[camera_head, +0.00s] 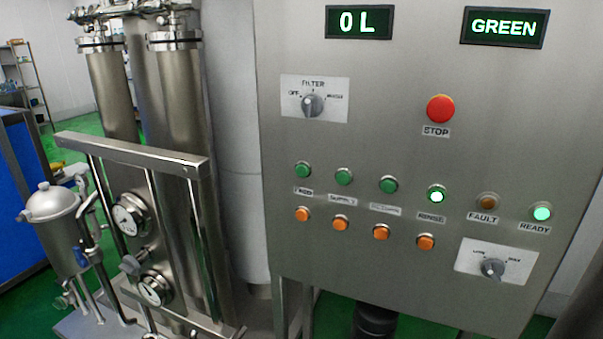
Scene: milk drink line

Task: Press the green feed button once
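The green feed button (303,169) is the leftmost of the row of green buttons on the steel control panel (400,150). It is unlit, and the small label under it is blurred but seems to read FEED. An orange button (302,214) sits directly below that label. Other unlit green buttons, one (344,176) and another (388,184), are to its right. The green button over the RINSE label (437,194) is lit. Neither of my grippers is in view.
The panel also has a red STOP button (440,109), a filter knob (313,104), a lower knob (493,268), an unlit fault lamp (487,202) and a lit ready lamp (541,212). Displays read 0 L (359,22) and GREEN (504,27). Steel pipework with gauges (131,214) stands left.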

